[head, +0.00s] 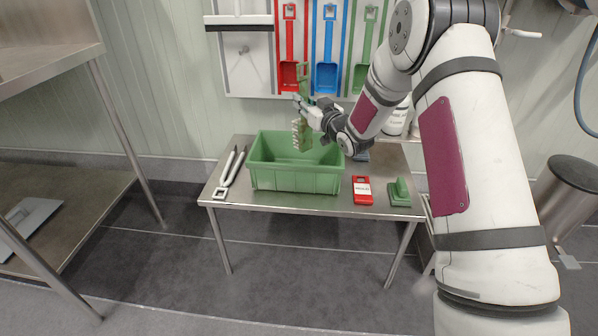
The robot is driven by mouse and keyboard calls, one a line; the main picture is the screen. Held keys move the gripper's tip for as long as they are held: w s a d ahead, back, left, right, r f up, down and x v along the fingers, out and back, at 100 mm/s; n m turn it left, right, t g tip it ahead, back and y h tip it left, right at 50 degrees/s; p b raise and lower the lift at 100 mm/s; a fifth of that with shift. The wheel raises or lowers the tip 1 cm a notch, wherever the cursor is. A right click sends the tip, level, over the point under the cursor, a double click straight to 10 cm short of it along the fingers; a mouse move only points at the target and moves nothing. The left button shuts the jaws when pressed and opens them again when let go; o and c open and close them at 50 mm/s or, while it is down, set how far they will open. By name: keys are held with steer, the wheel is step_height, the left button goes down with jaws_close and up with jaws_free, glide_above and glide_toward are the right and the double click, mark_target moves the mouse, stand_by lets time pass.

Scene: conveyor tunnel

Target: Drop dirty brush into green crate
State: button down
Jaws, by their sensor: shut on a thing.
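The green crate (296,181) stands on a small steel table, open side up. My gripper (308,108) is shut on a brush (301,134) with a green body and pale, brownish bristles. The brush hangs tilted, with its bristles to the left, above the crate's opening. The lower end of the brush looks just above or about level with the crate's back rim; I cannot tell which. The gripper's fingers partly hide the upper part of the brush.
On the steel table (330,203), tongs (230,171) lie left of the crate. A red item with a white label (362,190) and another green brush (399,191) lie to its right. A wall board behind holds red, blue and green shovels (327,75).

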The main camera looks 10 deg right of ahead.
steer(key=c, duration=1.4)
jaws_free()
steer(key=shift+o, duration=0.2)
steer(key=v, duration=1.2)
